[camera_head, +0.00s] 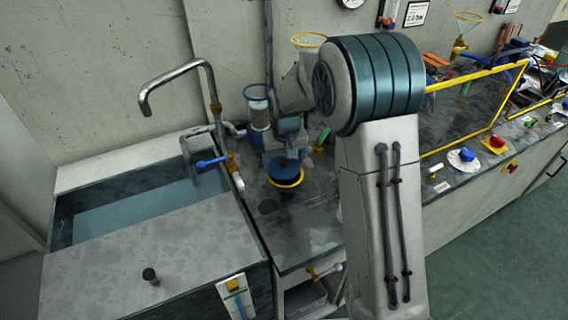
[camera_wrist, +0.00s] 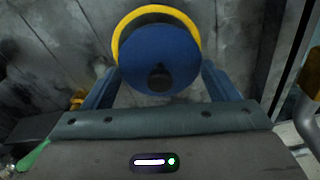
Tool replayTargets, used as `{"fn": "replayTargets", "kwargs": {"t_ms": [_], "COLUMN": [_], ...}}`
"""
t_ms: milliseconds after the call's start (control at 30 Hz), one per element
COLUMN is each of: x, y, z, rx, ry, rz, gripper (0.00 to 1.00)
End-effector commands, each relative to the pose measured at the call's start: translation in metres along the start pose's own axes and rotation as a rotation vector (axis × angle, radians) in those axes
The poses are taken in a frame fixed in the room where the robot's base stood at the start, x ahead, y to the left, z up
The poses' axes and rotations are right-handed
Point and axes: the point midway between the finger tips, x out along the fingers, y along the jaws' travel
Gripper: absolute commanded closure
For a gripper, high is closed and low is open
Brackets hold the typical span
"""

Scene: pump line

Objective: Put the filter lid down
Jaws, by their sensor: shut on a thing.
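The filter lid (camera_wrist: 160,55) is a round blue disc with a dark knob (camera_wrist: 160,78), between my gripper's two fingers in the wrist view. My gripper (camera_head: 288,160) is shut on it and points down over the counter in the head view. A yellow ring (camera_wrist: 120,32) shows behind the lid's far edge; the ring also shows just below my gripper in the head view (camera_head: 285,184). I cannot tell whether the lid touches the ring. My gripper and arm hide part of the lid in the head view.
A sink (camera_head: 130,206) with a tall tap (camera_head: 180,76) lies to the left. A blue-handled valve (camera_head: 211,162) and a clear cylinder (camera_head: 258,108) stand close to my gripper. A yellow-framed clear panel (camera_head: 465,105) stands to the right. Bare counter (camera_head: 310,228) lies in front.

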Motion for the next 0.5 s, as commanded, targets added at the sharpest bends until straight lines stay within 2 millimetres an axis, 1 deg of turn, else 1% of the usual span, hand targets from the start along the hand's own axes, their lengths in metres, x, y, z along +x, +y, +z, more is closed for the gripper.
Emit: {"fn": "replayTargets", "kwargs": {"t_ms": [33,100,433,467,500], "x": [0.009,0.015,0.019,0.019,0.018], "y": [0.0,0.0,0.0,0.0,0.0], "z": [0.002,0.002,0.002,0.002,0.002], "rx": [0.0,0.0,0.0,0.0,0.0], "ry": [-0.003,-0.002,0.001,0.001,0.001], "rz": [0.0,0.0,0.0,0.0,0.0], "gripper": [0.41,0.41,0.41,0.16,0.05]}}
